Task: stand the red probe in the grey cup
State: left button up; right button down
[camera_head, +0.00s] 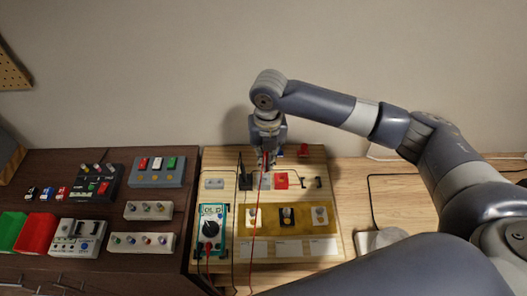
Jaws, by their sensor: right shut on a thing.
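My right gripper (267,158) points down over the back of the wooden board and is shut on the red probe (265,170). The probe is thin and roughly upright, and a red lead runs down from it toward the front edge. A pale grey shape (266,183) lies just under the gripper, between a black block and a red block; it may be the grey cup, but it is partly hidden. I cannot tell whether the probe tip is inside it or above it. My left gripper is not in view.
A black probe (241,164) stands at the black block (245,183). The red block (281,181) is close on the right. A teal multimeter (210,230) and three knobs on a gold plate (266,218) are nearer.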

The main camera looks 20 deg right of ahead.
jog(key=f+n+b, duration=0.1)
jog(key=n, duration=0.1)
jog(key=w+f+n, duration=0.1)
jog(key=f+n, duration=0.1)
jog(key=f+n+b, duration=0.1)
jog(key=f+n, duration=0.1)
jog(key=shift+w+n+b, duration=0.2)
jog(key=shift+n+b, duration=0.1)
jog(key=shift+n, duration=0.1)
jog(key=shift+a+p, duration=0.1)
jog(key=shift+p, duration=0.5)
dwell(1.0)
jog(key=shift+f+b, duration=0.7)
jog(key=shift+f, duration=0.9)
jog(key=c, duration=1.7)
grip_release()
jog(key=shift+o, duration=0.3)
